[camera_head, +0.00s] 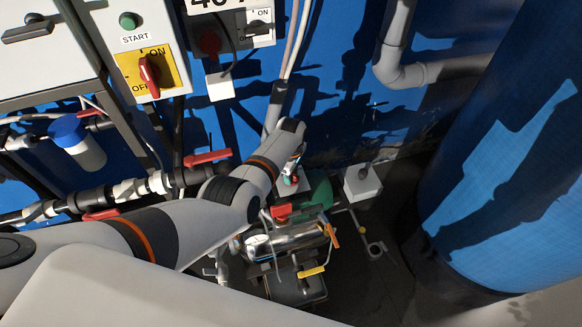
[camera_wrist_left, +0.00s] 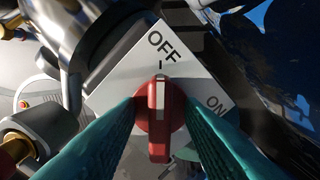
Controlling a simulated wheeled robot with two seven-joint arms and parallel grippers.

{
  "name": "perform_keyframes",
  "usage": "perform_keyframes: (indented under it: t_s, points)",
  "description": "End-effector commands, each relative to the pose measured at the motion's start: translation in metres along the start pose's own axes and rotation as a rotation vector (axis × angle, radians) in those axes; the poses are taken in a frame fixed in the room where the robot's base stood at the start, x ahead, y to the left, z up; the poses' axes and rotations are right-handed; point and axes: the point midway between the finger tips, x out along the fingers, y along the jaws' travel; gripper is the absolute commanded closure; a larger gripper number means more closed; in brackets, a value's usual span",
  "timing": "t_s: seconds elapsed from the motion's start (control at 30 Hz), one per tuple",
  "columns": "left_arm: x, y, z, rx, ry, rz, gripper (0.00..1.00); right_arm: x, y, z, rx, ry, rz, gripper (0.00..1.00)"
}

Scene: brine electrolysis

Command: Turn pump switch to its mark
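The pump switch (camera_wrist_left: 160,118) is a red knob with a white stripe on a white plate (camera_wrist_left: 125,95) marked OFF and ON. In the left wrist view its stripe points up toward the tick under OFF; ON is at the lower right. My left gripper (camera_wrist_left: 161,105) has its teal fingers on either side of the knob, apart, with space beside the narrow red handle. Contact with the round base cannot be told. In the head view my left gripper (camera_head: 297,172) is small, at the switch near the floor pump. My right gripper is not in view.
A silver pump body (camera_head: 285,241) with red, orange and yellow handles stands close by. A large blue tank (camera_head: 500,150) is on the right. Valves with red levers (camera_head: 207,157) run along the left. A yellow-plated ON/OFF switch (camera_head: 150,72) is above.

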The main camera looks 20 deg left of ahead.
Motion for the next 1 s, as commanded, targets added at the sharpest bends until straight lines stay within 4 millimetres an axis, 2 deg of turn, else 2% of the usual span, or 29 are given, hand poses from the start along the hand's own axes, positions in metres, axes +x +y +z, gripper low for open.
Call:
perform_keyframes:
  t_s: [0.33,0.6,0.73,1.0]
  points:
    - [-0.066,0.0,0.0,0.0,0.0,-0.004,0.65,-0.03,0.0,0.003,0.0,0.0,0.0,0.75]
    - [-0.108,-0.001,-0.001,0.0,0.0,-0.003,0.65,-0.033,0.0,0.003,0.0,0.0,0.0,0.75]
    - [-0.116,0.0,-0.001,0.0,0.001,-0.001,0.65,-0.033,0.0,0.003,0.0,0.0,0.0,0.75]
    - [-0.117,0.0,-0.001,0.0,0.001,0.0,0.65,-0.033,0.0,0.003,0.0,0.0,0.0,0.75]
